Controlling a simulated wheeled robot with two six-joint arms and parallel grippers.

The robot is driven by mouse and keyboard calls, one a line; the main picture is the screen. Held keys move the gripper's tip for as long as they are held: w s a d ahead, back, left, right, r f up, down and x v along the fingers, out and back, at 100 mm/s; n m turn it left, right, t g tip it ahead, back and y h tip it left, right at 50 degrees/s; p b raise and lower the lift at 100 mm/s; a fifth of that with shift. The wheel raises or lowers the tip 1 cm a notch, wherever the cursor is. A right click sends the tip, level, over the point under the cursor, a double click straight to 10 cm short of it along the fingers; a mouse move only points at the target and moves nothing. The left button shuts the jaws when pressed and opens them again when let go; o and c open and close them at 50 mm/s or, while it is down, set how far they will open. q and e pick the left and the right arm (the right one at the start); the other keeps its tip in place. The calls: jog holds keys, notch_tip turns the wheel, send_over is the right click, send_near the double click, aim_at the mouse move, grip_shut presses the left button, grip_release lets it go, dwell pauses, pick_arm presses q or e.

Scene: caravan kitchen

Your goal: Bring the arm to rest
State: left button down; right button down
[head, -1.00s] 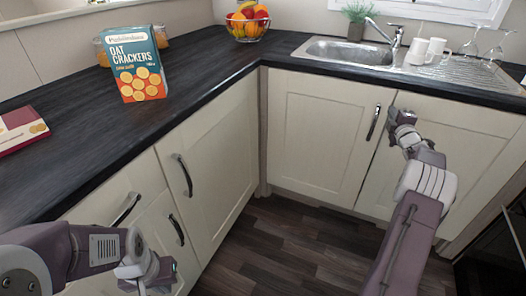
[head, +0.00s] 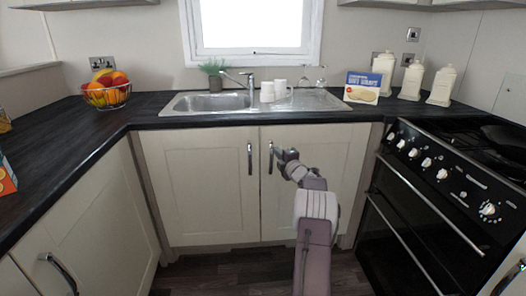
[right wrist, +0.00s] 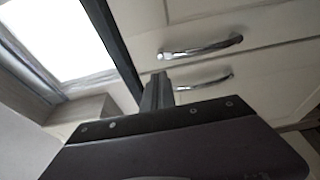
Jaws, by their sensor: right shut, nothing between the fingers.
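My right arm reaches up from the bottom of the head view. Its gripper (head: 277,152) is in front of the cream cupboard doors under the sink, close beside the right door's handle (head: 270,158) in the picture. I cannot tell whether it touches the handle. In the right wrist view the fingers (right wrist: 158,88) are together with nothing between them. My left arm and gripper are out of view.
The dark worktop (head: 70,140) holds a fruit bowl (head: 107,94), a sink (head: 208,103), white mugs (head: 272,91), a box (head: 368,87) and cream jars (head: 411,80). A black cooker (head: 430,200) stands right. Drawer handles (right wrist: 201,46) show in the wrist view. Floor shows below.

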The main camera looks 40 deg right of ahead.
jog(key=s, duration=0.1)
jog(key=s+d, duration=0.2)
jog(key=shift+r+p, duration=0.3)
